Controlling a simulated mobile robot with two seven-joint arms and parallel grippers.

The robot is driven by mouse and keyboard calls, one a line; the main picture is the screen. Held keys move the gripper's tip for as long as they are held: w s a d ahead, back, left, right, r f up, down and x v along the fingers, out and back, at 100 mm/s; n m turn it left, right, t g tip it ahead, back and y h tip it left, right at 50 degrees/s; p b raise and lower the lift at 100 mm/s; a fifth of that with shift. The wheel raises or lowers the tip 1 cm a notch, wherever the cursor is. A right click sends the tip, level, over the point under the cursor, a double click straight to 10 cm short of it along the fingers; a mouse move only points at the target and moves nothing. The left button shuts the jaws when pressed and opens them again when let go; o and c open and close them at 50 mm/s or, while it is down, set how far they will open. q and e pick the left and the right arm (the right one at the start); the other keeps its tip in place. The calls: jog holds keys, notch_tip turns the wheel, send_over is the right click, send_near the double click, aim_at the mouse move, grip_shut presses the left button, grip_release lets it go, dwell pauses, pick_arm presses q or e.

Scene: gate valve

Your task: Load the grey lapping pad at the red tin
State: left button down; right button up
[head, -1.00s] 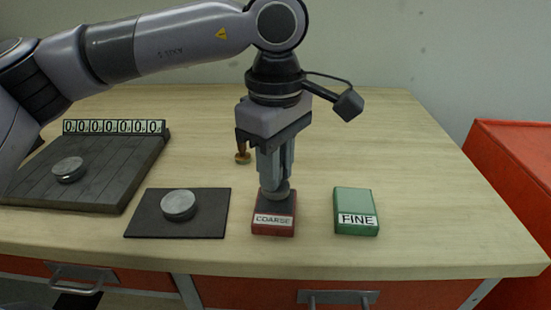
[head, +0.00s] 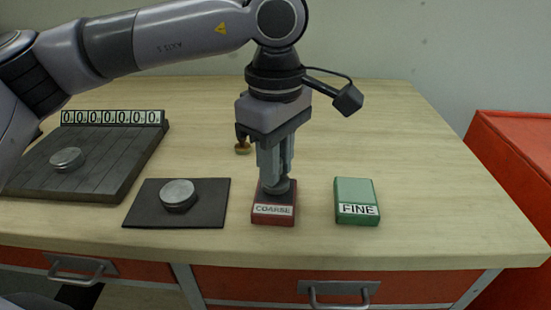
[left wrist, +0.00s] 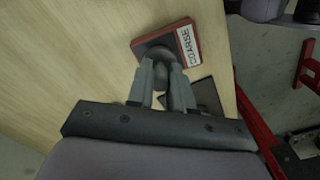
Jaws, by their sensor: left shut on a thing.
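The red tin (head: 274,209), labelled COARSE, stands near the front edge of the bench. My left gripper (head: 276,178) points down over it, shut on the grey lapping pad (head: 279,187). The pad is small and rounded, and it is at the tin's top face, partly hidden by the fingers. In the left wrist view the pad (left wrist: 163,56) shows between the fingertips (left wrist: 168,75), over the red tin (left wrist: 150,42). I cannot tell whether it presses on the tin. My right gripper is not in view.
A green tin (head: 355,191) labelled FINE stands to the right. A dark mat (head: 143,213) with a metal disc (head: 178,194) lies to the left. A grooved grey plate (head: 105,178) holds another disc (head: 67,158).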

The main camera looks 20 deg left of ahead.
pick_arm(q)
jog(key=shift+f+b, duration=0.45)
jog(key=shift+f, duration=0.1)
dwell(1.4)
jog(key=shift+r+p, duration=2.45)
jog(key=shift+r, duration=1.2)
jog(key=shift+s+f, duration=0.1)
